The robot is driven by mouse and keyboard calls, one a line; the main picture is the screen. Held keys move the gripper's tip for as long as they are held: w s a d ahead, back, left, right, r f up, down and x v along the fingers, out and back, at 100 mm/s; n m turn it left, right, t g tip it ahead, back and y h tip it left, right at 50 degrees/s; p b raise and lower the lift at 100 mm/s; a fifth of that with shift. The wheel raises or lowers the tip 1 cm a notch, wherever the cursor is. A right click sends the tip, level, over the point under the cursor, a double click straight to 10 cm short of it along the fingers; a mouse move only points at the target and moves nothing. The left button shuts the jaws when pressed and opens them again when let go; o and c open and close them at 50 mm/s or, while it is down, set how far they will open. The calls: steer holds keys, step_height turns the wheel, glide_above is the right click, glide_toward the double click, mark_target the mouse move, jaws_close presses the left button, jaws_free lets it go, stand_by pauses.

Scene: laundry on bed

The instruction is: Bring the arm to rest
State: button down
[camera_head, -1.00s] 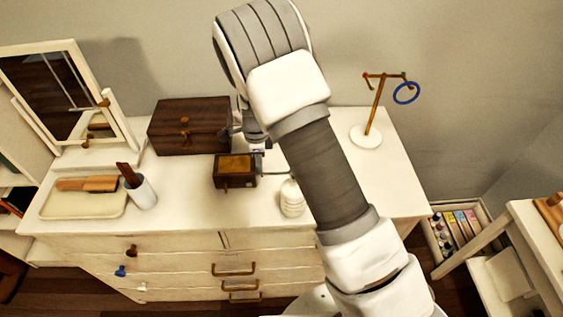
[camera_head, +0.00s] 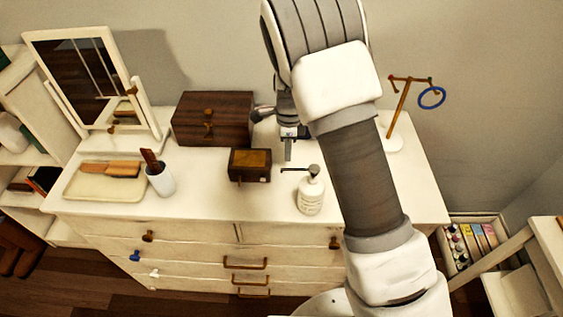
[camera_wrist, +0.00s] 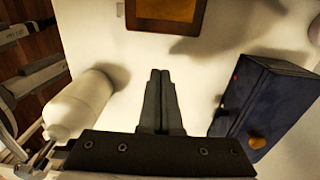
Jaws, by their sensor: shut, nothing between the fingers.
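My gripper (camera_head: 289,150) hangs above the white dresser top (camera_head: 225,200), fingers pointing down, beside the small dark box and behind the white pump bottle. In the wrist view my gripper (camera_wrist: 160,85) has its two fingers pressed together with nothing between them. My arm reaches in from the lower right and hides part of the dresser's right side.
A small dark box with a tan top (camera_head: 250,164), a pump bottle (camera_head: 310,192) and a larger wooden box (camera_head: 212,118) stand close around the gripper. A mirror (camera_head: 85,80), tray (camera_head: 105,182), cup (camera_head: 160,178) and stand with a blue ring (camera_head: 432,97) are farther off.

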step_height(320, 180, up, 6)
steer(key=s+d+r+n+t+y, duration=0.1)
steer(key=s+d+r+n, duration=0.4)
steer(key=r, duration=0.4)
steer(key=s+d+r+n+t+y, duration=0.1)
steer(key=s+d+r+n+t, duration=0.2)
steer(key=s+r, duration=0.4)
steer(key=s+d+r+n+h, duration=0.1)
steer(key=s+d+r+n, duration=0.1)
steer(key=s+n, duration=0.3)
steer(key=s+d+r+n+t+h, duration=0.1)
steer(key=s+d+r+n, duration=0.2)
steer(key=s, duration=0.6)
steer(key=shift+s+d+r+n+t, duration=0.15)
steer(key=shift+s+d+n+t, duration=0.15)
steer(key=shift+d+n, duration=0.5)
steer(key=shift+a, duration=0.3)
